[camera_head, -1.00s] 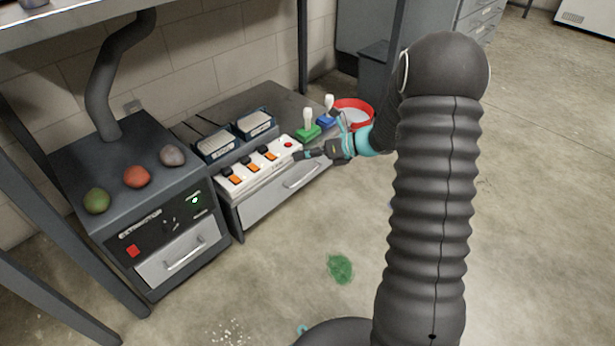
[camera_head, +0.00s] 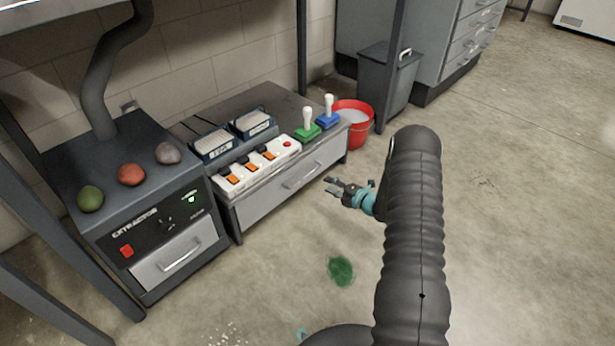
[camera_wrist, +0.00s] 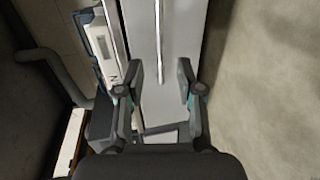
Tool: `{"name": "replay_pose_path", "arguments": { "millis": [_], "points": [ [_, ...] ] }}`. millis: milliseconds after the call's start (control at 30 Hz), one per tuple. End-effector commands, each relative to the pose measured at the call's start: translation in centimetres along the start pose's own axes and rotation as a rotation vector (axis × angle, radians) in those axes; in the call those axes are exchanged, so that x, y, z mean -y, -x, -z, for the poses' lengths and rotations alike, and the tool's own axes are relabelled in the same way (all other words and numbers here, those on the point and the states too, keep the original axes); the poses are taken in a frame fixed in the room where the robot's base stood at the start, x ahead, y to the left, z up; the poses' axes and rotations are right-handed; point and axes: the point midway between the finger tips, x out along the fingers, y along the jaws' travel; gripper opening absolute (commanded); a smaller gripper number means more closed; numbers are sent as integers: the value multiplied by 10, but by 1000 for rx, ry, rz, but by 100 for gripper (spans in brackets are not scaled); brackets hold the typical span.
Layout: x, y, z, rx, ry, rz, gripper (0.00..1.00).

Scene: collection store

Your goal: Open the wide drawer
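The wide drawer (camera_head: 268,201) is the light grey front of the low bench, below the white switch strip, and it looks shut. Its long bar handle (camera_head: 303,175) runs along the upper middle of the front. In the wrist view the drawer front (camera_wrist: 178,88) lies ahead, with the handle (camera_wrist: 159,42) upright in the picture between the fingers and beyond their tips. My gripper (camera_head: 331,187) is open and empty, to the right of the handle and apart from it. Its two fingers also show in the wrist view (camera_wrist: 159,72), spread wide.
The extractor box (camera_head: 128,185) with its own small drawer (camera_head: 178,256) stands to the left. A white switch strip (camera_head: 258,167), green and blue joysticks (camera_head: 307,128) sit on the bench. A red bucket (camera_head: 358,128) stands at its right end.

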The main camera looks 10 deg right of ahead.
Motion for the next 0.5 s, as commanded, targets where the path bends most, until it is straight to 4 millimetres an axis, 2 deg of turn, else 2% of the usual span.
{"name": "replay_pose_path", "arguments": {
  "millis": [200,500],
  "points": [
    [1,-42,2,-4,3,0,37],
    [2,-93,2,-3,3,1,37]
  ]
}}
